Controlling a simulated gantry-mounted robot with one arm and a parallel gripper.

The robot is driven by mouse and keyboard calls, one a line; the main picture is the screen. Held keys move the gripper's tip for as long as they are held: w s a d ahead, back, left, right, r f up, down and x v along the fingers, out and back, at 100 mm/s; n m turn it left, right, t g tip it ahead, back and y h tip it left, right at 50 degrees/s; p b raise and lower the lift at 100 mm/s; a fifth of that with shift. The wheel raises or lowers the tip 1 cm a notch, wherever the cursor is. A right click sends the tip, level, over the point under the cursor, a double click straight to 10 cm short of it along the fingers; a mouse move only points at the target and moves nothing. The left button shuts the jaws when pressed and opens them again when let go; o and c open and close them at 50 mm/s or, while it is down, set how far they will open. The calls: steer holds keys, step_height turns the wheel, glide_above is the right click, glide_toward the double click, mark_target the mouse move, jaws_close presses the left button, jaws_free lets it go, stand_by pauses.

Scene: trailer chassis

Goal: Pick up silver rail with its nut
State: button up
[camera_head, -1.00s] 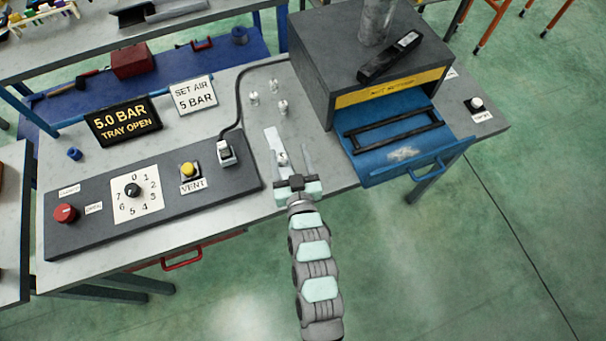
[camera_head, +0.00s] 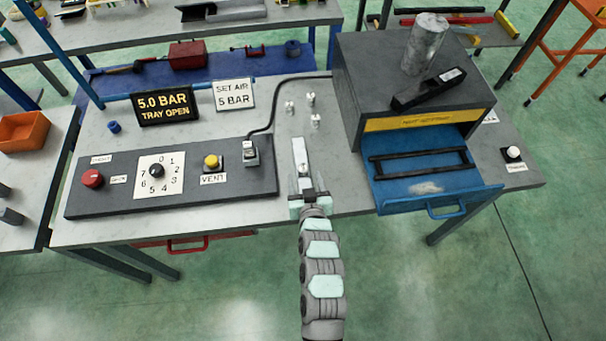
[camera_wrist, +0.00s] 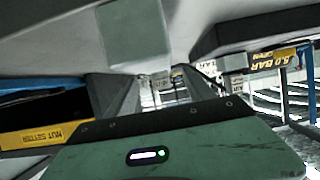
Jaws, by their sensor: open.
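The silver rail (camera_head: 299,152) is a narrow bright strip lying on the grey bench top, pointing away from the front edge. A small nut seems to sit near its front end, but my fingers partly cover that spot. My gripper (camera_head: 307,182) is at the bench's front edge, at the near end of the rail, with its fingers pointing along it. The fingers are apart, and nothing is clearly held between them. In the wrist view my gripper (camera_wrist: 160,90) also shows open, and I cannot clearly identify the rail there.
Several small silver fittings (camera_head: 312,98) stand behind the rail. The grey control panel (camera_head: 130,190) lies to the left, with a cabled plug (camera_head: 250,152). The nut setter box (camera_head: 400,85), with its blue tray (camera_head: 425,190) pulled out, stands close on the right.

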mark_target(304, 176)
steer(key=shift+f+p+x, duration=0.15)
steer(key=shift+f+x, duration=0.05)
steer(key=shift+x, duration=1)
steer(key=shift+f+p+x, duration=0.15)
steer(key=shift+x, duration=1)
steer(key=shift+s, duration=0.2)
jaws_close()
